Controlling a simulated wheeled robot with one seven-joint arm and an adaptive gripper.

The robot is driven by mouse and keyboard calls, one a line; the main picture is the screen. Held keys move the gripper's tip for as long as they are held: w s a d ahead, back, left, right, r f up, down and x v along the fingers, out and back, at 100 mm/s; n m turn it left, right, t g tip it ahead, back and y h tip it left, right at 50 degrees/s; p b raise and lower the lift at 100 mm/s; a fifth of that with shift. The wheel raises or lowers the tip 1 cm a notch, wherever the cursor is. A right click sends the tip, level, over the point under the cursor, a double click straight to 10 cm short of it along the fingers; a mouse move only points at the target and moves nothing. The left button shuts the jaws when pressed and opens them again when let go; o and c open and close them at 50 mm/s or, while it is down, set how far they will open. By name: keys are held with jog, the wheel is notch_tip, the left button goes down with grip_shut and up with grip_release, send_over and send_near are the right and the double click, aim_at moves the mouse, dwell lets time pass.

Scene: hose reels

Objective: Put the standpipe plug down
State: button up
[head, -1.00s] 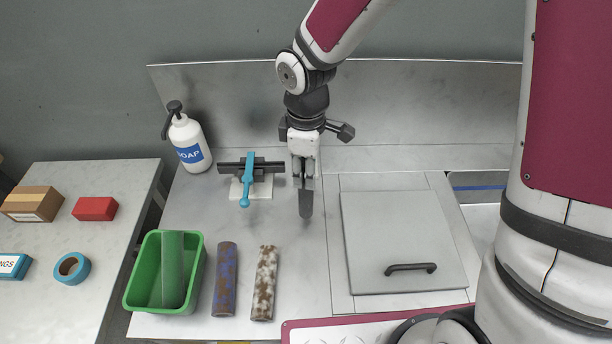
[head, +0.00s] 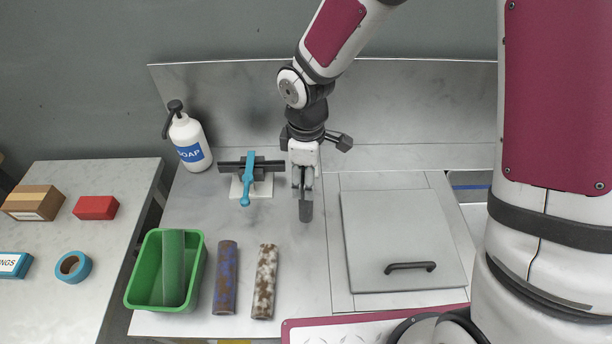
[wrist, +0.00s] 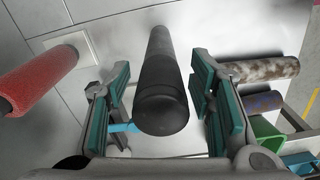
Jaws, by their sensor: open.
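A dark grey cylinder, which I take to be the standpipe plug (head: 306,211), is just below my gripper (head: 303,192) near the middle of the counter. In the wrist view the plug (wrist: 160,95) runs away from the camera between the two fingers of my gripper (wrist: 160,112). The fingers are open, with a gap on each side of the plug. Whether its far end rests on the counter (head: 265,225) I cannot tell.
A rusty white pipe (head: 265,282), a rusty blue pipe (head: 225,278) and a green bin (head: 203,262) lie front left. A blue-levered fixture (head: 249,180) and soap bottle (head: 188,139) stand behind. A grey lid (head: 395,230) is right. A red cylinder (wrist: 40,78) shows in the wrist view.

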notch_tip(320, 180, up, 12)
jog(key=shift+r, duration=0.1)
jog(key=shift+d+r, duration=0.2)
jog(key=shift+r, duration=0.1)
jog(key=s+d+r+m+t, duration=0.5)
jog(key=s+d+r+m, duration=0.9)
jog(key=s+d+m, duration=0.1)
jog(key=shift+d+t, duration=0.3)
jog(key=shift+d, duration=0.1)
jog(key=shift+s, duration=0.1)
